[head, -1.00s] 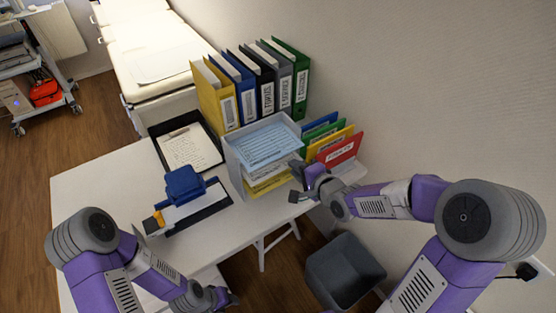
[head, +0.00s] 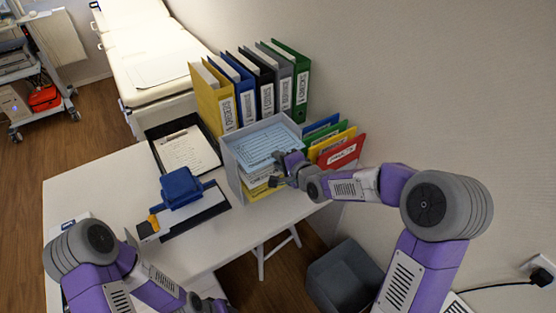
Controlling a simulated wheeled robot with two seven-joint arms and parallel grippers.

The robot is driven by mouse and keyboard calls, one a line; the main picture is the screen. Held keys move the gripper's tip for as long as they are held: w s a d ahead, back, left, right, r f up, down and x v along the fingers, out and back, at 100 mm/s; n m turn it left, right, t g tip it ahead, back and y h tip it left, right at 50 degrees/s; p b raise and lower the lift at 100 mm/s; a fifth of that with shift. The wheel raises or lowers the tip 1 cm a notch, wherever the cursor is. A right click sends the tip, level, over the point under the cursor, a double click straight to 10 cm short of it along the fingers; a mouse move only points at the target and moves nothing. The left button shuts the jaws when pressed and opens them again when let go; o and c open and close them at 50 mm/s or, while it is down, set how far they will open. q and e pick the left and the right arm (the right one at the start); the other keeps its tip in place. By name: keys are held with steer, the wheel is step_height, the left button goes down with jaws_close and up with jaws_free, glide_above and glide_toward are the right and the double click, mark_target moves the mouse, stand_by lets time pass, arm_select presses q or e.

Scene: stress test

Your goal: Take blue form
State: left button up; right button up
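Blue forms (head: 262,142) lie in the top level of a grey paper tray (head: 232,166) near the right end of the white table. Yellow sheets (head: 258,190) show in the level below. My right gripper (head: 277,172) is at the tray's front right edge, close to the blue forms. Its fingers are small and dark, and I cannot tell whether they are open or touch the paper. My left gripper (head: 208,304) is low at the bottom edge of the picture, in front of the table and partly cut off.
Several binders (head: 255,85) stand behind the tray. Coloured folders (head: 335,142) stand to its right. A clipboard (head: 187,150) and a blue hole punch (head: 181,187) are on its left. A grey bin (head: 345,275) stands on the floor. The table's left part (head: 90,180) is clear.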

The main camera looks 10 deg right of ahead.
steer(key=shift+c, duration=0.2)
jaws_close()
steer(key=shift+s, duration=0.1)
steer(key=shift+s+d+r, duration=0.1)
steer(key=shift+s+d, duration=0.2)
steer(key=shift+s, duration=0.5)
steer(key=shift+s+d, duration=0.25)
steer(key=shift+s, duration=0.5)
steer(key=shift+s+d+r, duration=0.1)
steer(key=shift+s+d, duration=0.2)
steer(key=shift+s, duration=0.5)
steer(key=s+f+v, duration=0.1)
steer(key=f+v, duration=0.1)
steer(key=v, duration=0.9)
steer(key=shift+d+p, duration=0.15)
steer(key=shift+p, duration=0.15)
steer(key=shift+w+f, duration=0.15)
